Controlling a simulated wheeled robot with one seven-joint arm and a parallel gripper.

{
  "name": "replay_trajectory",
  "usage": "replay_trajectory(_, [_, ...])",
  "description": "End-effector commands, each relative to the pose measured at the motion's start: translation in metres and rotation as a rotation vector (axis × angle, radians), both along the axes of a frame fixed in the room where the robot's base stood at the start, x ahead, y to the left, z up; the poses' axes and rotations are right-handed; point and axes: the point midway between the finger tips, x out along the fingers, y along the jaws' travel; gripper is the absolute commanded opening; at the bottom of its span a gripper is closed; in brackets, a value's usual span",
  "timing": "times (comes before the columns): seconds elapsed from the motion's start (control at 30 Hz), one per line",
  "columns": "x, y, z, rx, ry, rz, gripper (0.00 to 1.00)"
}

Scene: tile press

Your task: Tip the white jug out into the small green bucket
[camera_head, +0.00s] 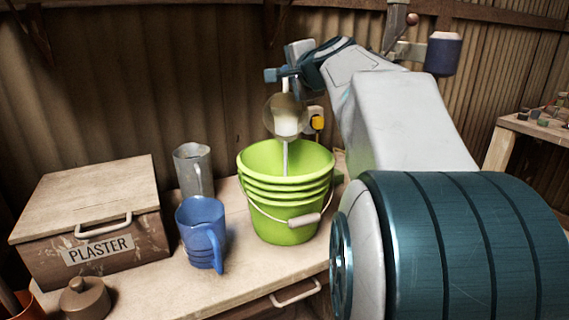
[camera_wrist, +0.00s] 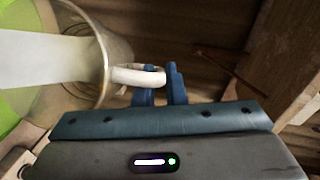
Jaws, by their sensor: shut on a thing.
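My gripper (camera_head: 285,76) is shut on the white handle of the jug (camera_head: 287,118), above the bucket. In the wrist view my gripper (camera_wrist: 160,84) grips the handle, and the jug (camera_wrist: 112,45) shows a see-through body with white contents. The jug is tipped, and a thin white stream falls from it into the green bucket (camera_head: 287,215). The bucket stands upright on the bench with its wire handle hanging at the front. Its green also shows at the left of the wrist view. The level inside the bucket is hidden.
A blue jug (camera_head: 202,232) and a grey see-through jug (camera_head: 193,170) stand left of the bucket. A lidded box marked PLASTER (camera_head: 98,228) and a small brown lidded pot (camera_head: 86,300) are farther left. A yellow-and-white item (camera_head: 316,121) is behind the bucket. The bench (camera_head: 245,278) front is clear.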

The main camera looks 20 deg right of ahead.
Motion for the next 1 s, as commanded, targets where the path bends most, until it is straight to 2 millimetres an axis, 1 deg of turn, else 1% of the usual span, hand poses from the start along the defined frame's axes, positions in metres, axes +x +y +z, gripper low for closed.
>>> replay_trajectory(0.07, [-0.001,0.001,-0.002,-0.004,-0.01,0.001,0.0])
replay_trajectory(1.0, [-0.016,0.008,0.003,-0.054,-0.112,0.0,0.0])
